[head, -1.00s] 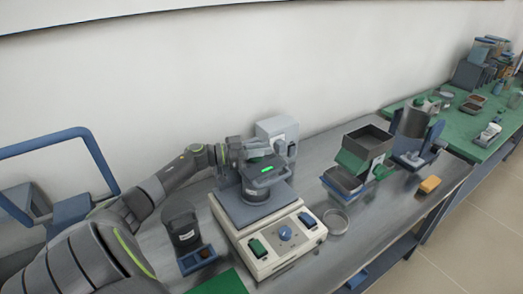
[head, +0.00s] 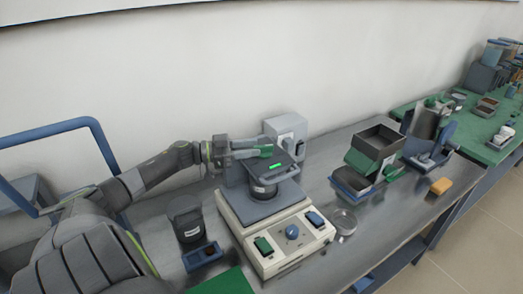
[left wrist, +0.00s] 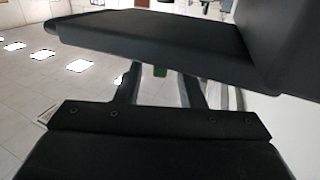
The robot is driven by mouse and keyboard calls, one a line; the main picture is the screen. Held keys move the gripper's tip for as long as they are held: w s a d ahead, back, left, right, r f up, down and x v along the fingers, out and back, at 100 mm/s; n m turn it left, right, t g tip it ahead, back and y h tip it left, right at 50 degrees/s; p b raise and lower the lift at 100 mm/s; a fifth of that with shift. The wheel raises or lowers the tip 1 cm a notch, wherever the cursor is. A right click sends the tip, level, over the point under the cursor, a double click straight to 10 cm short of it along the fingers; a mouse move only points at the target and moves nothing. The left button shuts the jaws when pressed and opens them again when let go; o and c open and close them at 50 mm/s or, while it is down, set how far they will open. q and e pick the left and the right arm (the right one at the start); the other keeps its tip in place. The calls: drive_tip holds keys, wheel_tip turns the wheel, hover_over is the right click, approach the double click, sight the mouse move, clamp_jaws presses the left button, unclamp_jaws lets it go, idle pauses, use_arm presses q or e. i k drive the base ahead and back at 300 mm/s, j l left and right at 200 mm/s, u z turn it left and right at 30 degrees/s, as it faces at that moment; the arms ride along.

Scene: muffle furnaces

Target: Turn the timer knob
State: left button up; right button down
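A cream apparatus base (head: 248,238) stands on the bench with a blue round knob (head: 292,232) on its front panel. A grey box (head: 284,128) behind it carries a dark round part (head: 300,149) on its right side; I cannot tell which is the timer knob. My left gripper (head: 270,150) is in front of the grey box, above a dark pot (head: 264,190) and a dark plate with a green display (head: 275,166). In the left wrist view its fingers (left wrist: 160,90) stand apart, with no held thing visible between them. My right gripper is not in view.
A green switch (head: 263,245) and a blue switch (head: 315,219) flank the blue knob. A dark jar (head: 186,218) and a small blue tray (head: 202,257) stand left of the base. A shallow dish (head: 344,222) and an open dark box (head: 378,142) are to the right.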

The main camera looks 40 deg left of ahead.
sight(292, 231)
drive_tip(key=k+l, duration=1.1)
drive_tip(key=k, duration=0.2)
